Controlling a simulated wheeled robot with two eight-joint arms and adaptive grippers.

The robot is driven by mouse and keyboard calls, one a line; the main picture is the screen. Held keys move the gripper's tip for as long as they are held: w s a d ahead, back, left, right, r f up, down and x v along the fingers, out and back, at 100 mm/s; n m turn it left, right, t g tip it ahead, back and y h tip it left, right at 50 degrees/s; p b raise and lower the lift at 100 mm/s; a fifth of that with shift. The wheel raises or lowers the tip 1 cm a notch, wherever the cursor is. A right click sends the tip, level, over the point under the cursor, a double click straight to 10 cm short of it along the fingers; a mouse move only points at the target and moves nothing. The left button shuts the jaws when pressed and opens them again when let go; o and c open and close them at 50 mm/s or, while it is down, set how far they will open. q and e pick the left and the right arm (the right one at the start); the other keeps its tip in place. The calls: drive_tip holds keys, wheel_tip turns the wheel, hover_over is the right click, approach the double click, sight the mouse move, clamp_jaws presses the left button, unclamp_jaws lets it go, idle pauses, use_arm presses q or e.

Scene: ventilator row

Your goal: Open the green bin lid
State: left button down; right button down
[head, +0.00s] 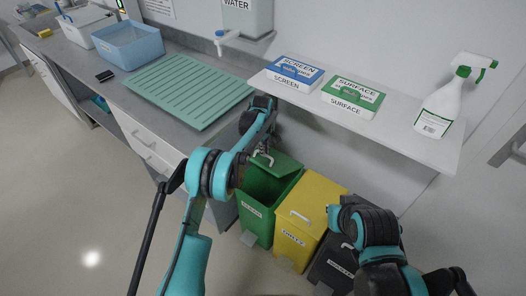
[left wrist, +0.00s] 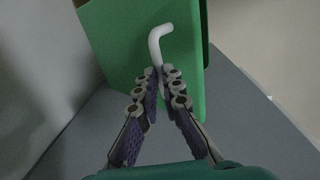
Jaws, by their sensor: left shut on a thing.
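The green bin (head: 257,217) stands first in a row of bins below the counter. Its lid (head: 287,163) is raised at the back, and the dark inside of the bin shows. A white bent handle (head: 266,157) sits on the lid. My left gripper (head: 258,152) is at that handle. In the left wrist view the fingertips (left wrist: 157,76) are shut on the lower end of the white handle (left wrist: 158,42), against the green lid (left wrist: 125,50). My right arm is over the black bin; its fingers are not visible.
A yellow bin (head: 301,230) stands right beside the green one, then a black bin (head: 333,262), partly hidden by my right arm. The counter (head: 100,58) with a green ribbed mat (head: 187,90) is at left. A white shelf (head: 400,125) overhangs behind the bins.

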use_arm(q)
drive_tip(key=shift+w+d+f, duration=0.15)
drive_tip(key=shift+d+f, duration=0.1)
drive_tip(key=shift+d, duration=0.15)
drive_tip(key=c, duration=1.9)
unclamp_jaws()
drive_tip(key=o, duration=0.3)
drive_tip(key=shift+w+d+f, duration=0.2)
drive_tip(key=shift+w+f, duration=0.1)
drive_tip(key=shift+w, duration=0.05)
drive_tip(key=shift+s+r, duration=0.1)
drive_tip(key=shift+r, duration=0.05)
use_arm(e)
drive_tip(key=shift+w+d+f, duration=0.15)
drive_tip(key=shift+w, duration=0.15)
use_arm(q)
drive_tip(key=shift+a, duration=0.15)
wheel_tip(320, 180, up, 12)
drive_tip(key=shift+s+a, duration=0.4)
drive_tip(key=shift+a, duration=0.05)
use_arm(e)
drive_tip(key=shift+w, duration=0.1)
